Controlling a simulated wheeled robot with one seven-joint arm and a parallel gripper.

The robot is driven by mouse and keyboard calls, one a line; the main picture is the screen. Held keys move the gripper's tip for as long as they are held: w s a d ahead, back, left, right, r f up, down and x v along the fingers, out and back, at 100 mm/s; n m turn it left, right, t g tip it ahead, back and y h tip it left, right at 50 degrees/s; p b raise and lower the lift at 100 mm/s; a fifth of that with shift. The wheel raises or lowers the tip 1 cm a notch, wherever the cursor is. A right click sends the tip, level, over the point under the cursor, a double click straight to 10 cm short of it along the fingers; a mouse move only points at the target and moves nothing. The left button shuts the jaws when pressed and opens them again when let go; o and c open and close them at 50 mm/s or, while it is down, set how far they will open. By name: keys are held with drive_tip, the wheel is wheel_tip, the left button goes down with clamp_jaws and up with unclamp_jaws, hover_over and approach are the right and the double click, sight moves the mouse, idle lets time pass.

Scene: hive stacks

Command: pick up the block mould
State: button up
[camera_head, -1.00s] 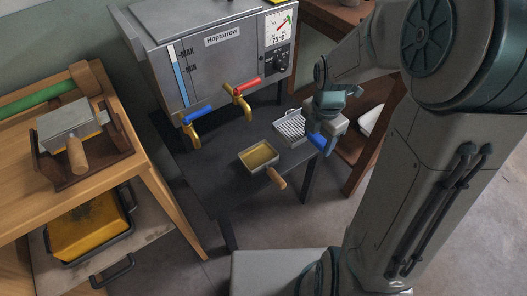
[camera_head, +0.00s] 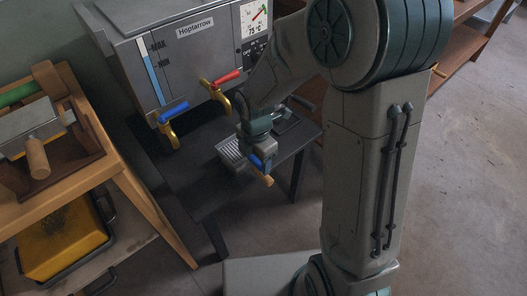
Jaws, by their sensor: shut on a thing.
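The block mould (camera_head: 229,151), a pale, gridded, tray-like piece, is in my gripper (camera_head: 260,158). It sticks out to the left of the jaws, over the dark table. My gripper is shut on it; the jaws and my wrist hide its right end. A wooden handle (camera_head: 265,180) shows just below the gripper. It seems to belong to the pan that stood there, which is now hidden behind the mould and gripper. I cannot tell whether the mould touches anything beneath it.
A grey heated tank (camera_head: 195,50) with blue and red tap handles stands behind. The dark table (camera_head: 205,195) is bare at its front left. A dark tray (camera_head: 284,122) lies behind my wrist. A wooden bench (camera_head: 95,175) at left carries a press; a yellow-filled tray (camera_head: 62,240) sits below.

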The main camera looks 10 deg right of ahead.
drive_tip(key=shift+f, duration=0.3)
drive_tip(key=shift+f, duration=0.15)
drive_tip(key=o, duration=1)
drive_tip(key=shift+o, duration=0.2)
drive_tip(key=shift+b, duration=0.3)
